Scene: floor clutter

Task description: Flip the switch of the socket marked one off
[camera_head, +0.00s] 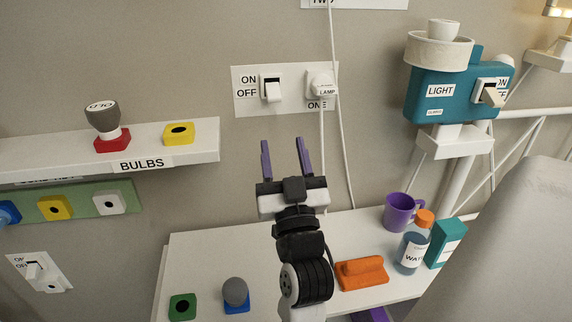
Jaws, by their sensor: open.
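The socket plate (247,103) marked ONE is on the wall at the upper middle. Its white switch (272,90) sits beside the ON and OFF labels, with the lever's protruding end low, toward OFF height; its exact setting is hard to tell. A white plug (321,85) labelled LAMP is in the socket right of the switch, with a cord running down from it. My gripper (284,155) is below the plate in the picture, fingers pointing up. Its purple fingers are open with nothing between them, and they appear apart from the switch.
A white shelf (205,148) marked BULBS is at left, holding a dark bulb on a red base and a yellow block. A teal LIGHT box (424,105) with its own switch is at right. Below, a white table (200,255) holds a purple mug (398,212) and bottle. A grey form blocks the lower right.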

